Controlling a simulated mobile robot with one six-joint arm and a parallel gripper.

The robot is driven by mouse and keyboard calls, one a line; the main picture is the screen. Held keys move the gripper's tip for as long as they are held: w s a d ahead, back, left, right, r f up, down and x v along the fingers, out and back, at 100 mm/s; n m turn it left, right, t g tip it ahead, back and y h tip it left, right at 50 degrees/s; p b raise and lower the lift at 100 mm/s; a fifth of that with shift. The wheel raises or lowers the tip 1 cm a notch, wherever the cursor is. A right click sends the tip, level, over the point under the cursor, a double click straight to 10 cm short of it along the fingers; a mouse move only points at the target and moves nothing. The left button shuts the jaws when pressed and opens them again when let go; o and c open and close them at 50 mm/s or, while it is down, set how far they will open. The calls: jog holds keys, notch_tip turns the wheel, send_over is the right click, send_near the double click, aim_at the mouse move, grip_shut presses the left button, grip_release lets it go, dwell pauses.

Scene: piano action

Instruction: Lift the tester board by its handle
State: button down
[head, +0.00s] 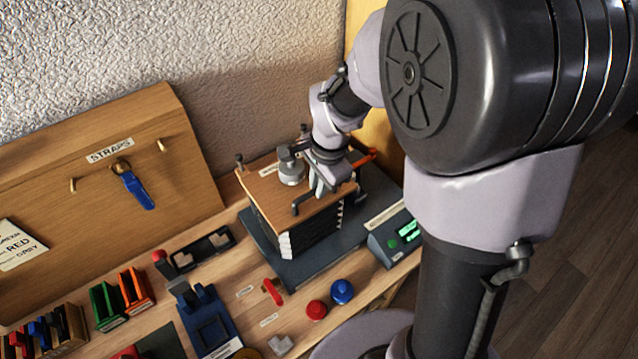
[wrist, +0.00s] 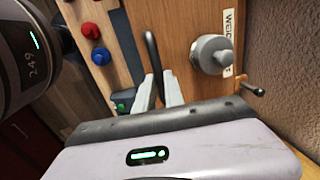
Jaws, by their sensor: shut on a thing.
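The tester board is a flat wooden panel (head: 265,188) lying over a dark stack with white ends in the head view. It fills the middle of the wrist view (wrist: 180,22). A grey weight with a knob (head: 291,170) stands on it, also seen in the wrist view (wrist: 212,54). The board's black handle (head: 300,206) is a thin bar that rises between my fingers in the wrist view (wrist: 151,55). My gripper (head: 318,188) is shut on this handle; its pale fingers (wrist: 158,90) flank it. Whether the board touches the stack below is unclear.
The stack stands on a dark base plate (head: 288,275). A grey-blue device with a green display (head: 395,240) is to its right. Red (head: 316,310) and blue (head: 342,291) knobs are in front. A wooden panel with a blue strap (head: 138,190) stands at left.

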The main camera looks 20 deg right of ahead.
jog(key=c, duration=1.4)
grip_release()
jog(key=shift+c, duration=0.2)
jog(key=s+d+r+p, duration=0.1)
jog(key=s+r+p, duration=0.2)
jog(key=r, duration=1.4)
jog(key=shift+p, duration=0.65)
jog(key=shift+s, duration=0.1)
